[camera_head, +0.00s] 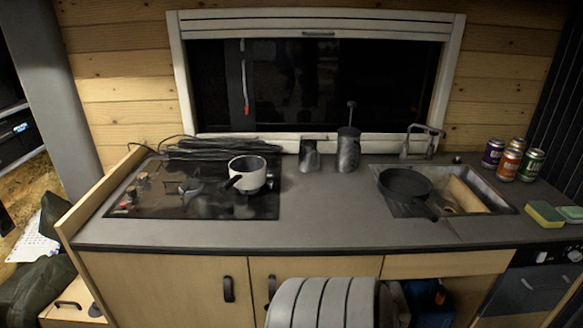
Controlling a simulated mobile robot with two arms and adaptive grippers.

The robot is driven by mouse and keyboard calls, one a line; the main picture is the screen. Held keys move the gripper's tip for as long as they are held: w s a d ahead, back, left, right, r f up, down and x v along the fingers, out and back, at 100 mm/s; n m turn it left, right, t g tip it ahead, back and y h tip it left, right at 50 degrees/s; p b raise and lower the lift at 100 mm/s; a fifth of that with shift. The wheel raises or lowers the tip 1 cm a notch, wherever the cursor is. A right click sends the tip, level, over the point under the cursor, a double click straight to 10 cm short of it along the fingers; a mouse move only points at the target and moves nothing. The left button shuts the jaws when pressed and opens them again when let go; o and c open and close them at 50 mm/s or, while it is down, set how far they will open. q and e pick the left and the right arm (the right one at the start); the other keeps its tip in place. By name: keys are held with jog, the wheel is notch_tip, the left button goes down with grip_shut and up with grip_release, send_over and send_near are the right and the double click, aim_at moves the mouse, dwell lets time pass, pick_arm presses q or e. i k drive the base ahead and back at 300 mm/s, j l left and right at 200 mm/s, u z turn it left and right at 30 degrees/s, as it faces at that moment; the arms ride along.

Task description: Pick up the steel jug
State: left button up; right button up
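A small steel jug (309,156) stands upright at the back of the grey counter, below the window. Just to its right is a taller dark metallic cylinder (348,150) with a thin rod and knob rising from its top. A narrow gap shows between the two. Neither of my grippers is in view, and nothing is touching the jug.
A white pot (247,173) sits on the black hob (190,203) to the left. A black pan (405,184) rests over the sink (487,196). Cans (508,163) and sponges (545,213) stand at right. A grey ribbed shape (322,303) is below the counter front, which is clear mid-counter.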

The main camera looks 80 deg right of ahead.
aim_at(309, 155)
jog(key=z, duration=2.15)
